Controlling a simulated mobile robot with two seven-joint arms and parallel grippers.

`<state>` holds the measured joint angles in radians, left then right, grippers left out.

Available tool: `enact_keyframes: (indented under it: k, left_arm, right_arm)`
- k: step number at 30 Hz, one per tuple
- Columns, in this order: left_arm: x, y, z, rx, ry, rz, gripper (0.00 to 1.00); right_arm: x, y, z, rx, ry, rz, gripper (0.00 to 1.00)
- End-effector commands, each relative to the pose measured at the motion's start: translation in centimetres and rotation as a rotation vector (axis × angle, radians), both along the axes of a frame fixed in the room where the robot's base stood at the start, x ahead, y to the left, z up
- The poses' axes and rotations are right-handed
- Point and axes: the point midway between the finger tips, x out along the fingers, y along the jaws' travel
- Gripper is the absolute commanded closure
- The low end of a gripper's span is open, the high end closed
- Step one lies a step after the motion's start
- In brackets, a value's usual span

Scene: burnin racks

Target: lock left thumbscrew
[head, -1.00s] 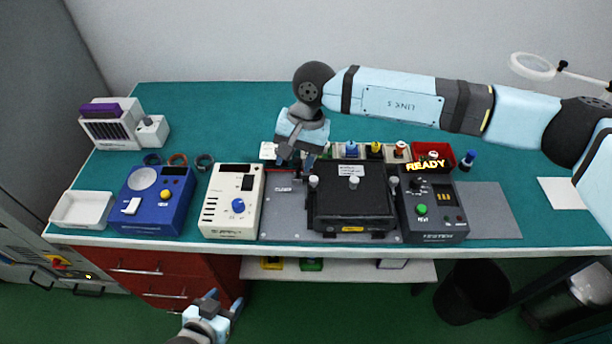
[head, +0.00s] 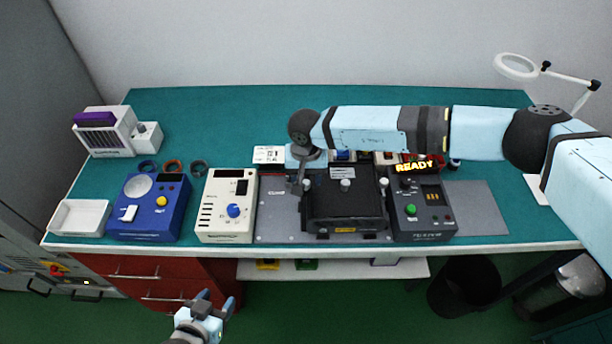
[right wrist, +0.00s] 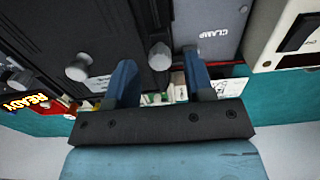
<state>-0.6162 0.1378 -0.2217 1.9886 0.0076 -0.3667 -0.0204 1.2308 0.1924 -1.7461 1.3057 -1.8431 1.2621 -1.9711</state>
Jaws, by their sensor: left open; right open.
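The black fixture (head: 345,208) lies on a grey plate (head: 275,228) marked CLAMP. Grey thumbscrews line its back edge: the left one (head: 307,184), a middle one (head: 345,185) and a right one (head: 384,184). My right gripper (head: 299,186) is open and points down at the left thumbscrew. In the right wrist view the left thumbscrew (right wrist: 160,57) shows between the two open fingertips, with a visible gap to each; I cannot tell its exact depth. The middle thumbscrew (right wrist: 78,67) is outside the fingers. My left gripper (head: 217,301) is open and empty, in front of the bench.
A cream device (head: 228,208) with a blue knob stands left of the plate. A dark tester (head: 424,215) showing READY stands right of the fixture. Behind are small bins, partly hidden by my right arm. A bare grey mat (head: 482,208) lies at the right.

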Motion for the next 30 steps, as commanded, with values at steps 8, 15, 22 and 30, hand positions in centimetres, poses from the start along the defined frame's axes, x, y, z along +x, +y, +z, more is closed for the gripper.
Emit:
enact_keyframes:
  k: [8, 15, 22, 30]
  left_arm:
    - [-0.2, -0.1, 0.2, -0.002, 0.004, 0.002, 0.45]
    - [-0.2, -0.2, 0.2, -0.003, 0.006, 0.0, 0.45]
    - [-0.2, -0.3, 0.1, -0.004, 0.006, -0.001, 0.45]
    - [-0.2, -0.3, -0.5, -0.005, 0.007, -0.001, 0.45]
  right_arm:
    - [0.0, 0.0, -1.4, 0.001, -0.001, 0.001, 0.52]
    - [0.0, 0.0, -1.4, 0.001, -0.001, 0.001, 0.63]
    - [0.0, 0.0, -1.4, 0.001, -0.001, 0.0, 1.0]
    - [0.0, 0.0, -1.6, 0.002, -0.001, -0.035, 1.0]
